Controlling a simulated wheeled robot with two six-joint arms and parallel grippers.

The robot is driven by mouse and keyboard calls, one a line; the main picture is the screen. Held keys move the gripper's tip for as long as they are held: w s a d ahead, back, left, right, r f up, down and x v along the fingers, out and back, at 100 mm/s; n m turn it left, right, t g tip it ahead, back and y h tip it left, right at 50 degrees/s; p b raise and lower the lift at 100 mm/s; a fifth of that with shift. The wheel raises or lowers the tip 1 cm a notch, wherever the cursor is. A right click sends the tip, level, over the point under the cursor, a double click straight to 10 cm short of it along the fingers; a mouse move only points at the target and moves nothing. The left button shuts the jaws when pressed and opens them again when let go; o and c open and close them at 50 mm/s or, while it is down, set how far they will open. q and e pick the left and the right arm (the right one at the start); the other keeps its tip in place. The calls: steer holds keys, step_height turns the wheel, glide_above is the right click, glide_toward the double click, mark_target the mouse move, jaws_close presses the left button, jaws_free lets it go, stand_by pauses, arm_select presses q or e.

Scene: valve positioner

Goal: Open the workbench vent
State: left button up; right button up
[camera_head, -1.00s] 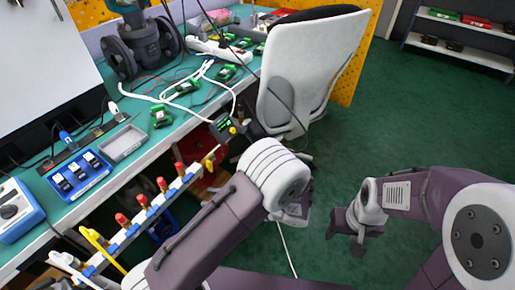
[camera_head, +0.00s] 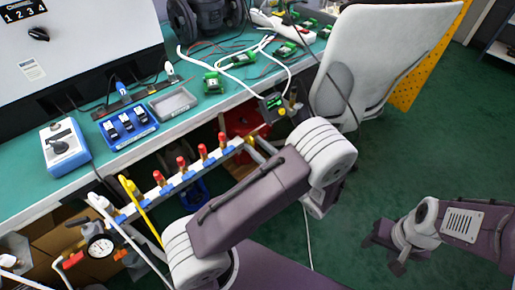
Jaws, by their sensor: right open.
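A pipe manifold (camera_head: 173,188) with several red-capped valves (camera_head: 181,162) and blue clips runs along the front of the workbench, below its top. A yellow lever or tube (camera_head: 140,205) stands near its left end, and a small yellowish handle (camera_head: 255,133) is at its right end. A round gauge (camera_head: 100,246) with a red part beside it hangs at the lower left. I cannot tell which part is the vent. My left arm crosses in front of the manifold, and its gripper is mostly hidden behind the arm. My right gripper (camera_head: 388,254) is open and empty over the floor, well right of the manifold.
The workbench top (camera_head: 25,165) carries a blue-and-white dial box (camera_head: 62,147), a blue switch box (camera_head: 127,126), a grey tray (camera_head: 173,103) and green circuit boards with cables. A white chair (camera_head: 375,55) stands at its right. Green floor is free on the right.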

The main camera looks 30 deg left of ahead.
arm_select(q)
steer(key=shift+c, duration=0.3)
jaws_close()
